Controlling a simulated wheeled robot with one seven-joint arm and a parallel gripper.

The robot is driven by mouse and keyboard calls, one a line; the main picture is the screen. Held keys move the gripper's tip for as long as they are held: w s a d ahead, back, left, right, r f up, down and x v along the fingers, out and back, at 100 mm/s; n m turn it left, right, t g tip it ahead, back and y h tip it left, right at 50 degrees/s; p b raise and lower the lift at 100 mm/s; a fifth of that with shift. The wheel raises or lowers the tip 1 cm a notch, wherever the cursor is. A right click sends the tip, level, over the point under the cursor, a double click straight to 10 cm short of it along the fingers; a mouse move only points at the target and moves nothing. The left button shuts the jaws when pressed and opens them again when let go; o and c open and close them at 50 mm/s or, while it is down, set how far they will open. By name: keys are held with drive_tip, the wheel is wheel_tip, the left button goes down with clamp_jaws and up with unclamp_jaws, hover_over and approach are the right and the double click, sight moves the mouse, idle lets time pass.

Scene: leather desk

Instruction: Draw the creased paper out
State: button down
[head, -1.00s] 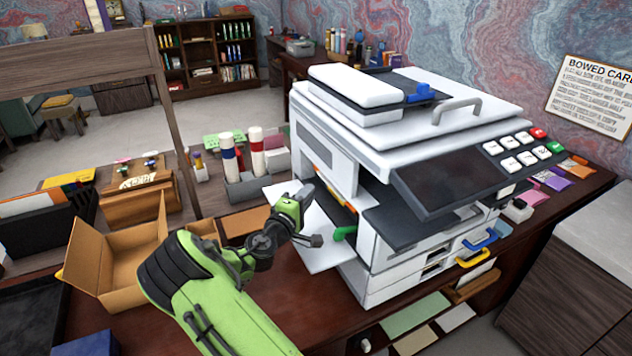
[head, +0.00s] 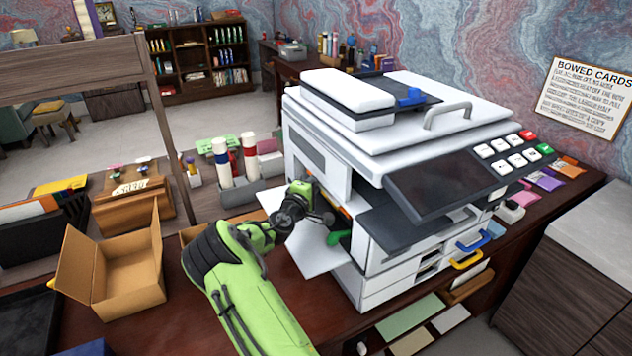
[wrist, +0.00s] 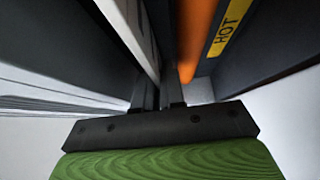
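The white copier (head: 330,165) stands on the desk with its left side door (head: 312,246) folded down. My gripper (head: 332,208) is at that side opening, its fingertips hidden inside in the head view. In the wrist view, the two dark fingers of my gripper (wrist: 158,95) point into a narrow slot and lie close together. A pale, thin, sheet-like edge (wrist: 128,25) runs down toward them; I cannot tell whether it is the creased paper or a copier part, or whether the fingers touch it.
An orange strip (wrist: 195,35) and a yellow HOT label (wrist: 227,28) are close right of the fingers. A green lever (head: 338,237) sits below the opening. An open cardboard box (head: 125,265) stands left on the desk. Red and blue capped bottles (head: 250,158) stand behind.

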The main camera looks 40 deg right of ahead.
drive_tip(key=w+a, duration=0.2)
drive_tip(key=a, duration=0.5)
drive_tip(key=w+a+b, duration=0.1)
drive_tip(key=w+a, duration=0.1)
drive_tip(key=a, duration=0.5)
drive_tip(key=shift+w+a, duration=0.15)
drive_tip(key=shift+w, duration=0.15)
idle(0.4)
wheel_tip(320, 180, up, 3)
drive_tip(key=shift+p, duration=0.85)
